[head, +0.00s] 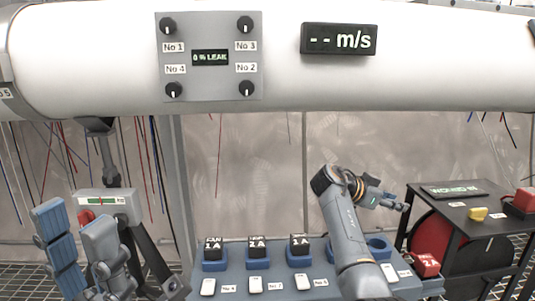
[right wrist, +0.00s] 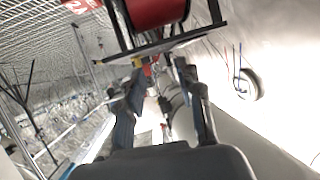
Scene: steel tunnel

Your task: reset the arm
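My right arm (head: 350,240) rises from the bottom of the head view, bends at a dark joint, and reaches to the right. Its gripper (head: 393,203) is in the air above the right end of the blue-grey bench and left of the black table. In the right wrist view the two fingers of this gripper (right wrist: 163,85) stand apart, with nothing seen held between them. My left arm (head: 105,245) is folded at the lower left, in front of a grey box on a stand.
The bench (head: 235,285) holds several dark blocks in blue holders, white pieces and labels. A black table (head: 465,208) with a yellow piece (head: 478,214) and a red reel (head: 440,245) stands right. A white pipe (head: 430,75) with a knob panel (head: 210,85) crosses above.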

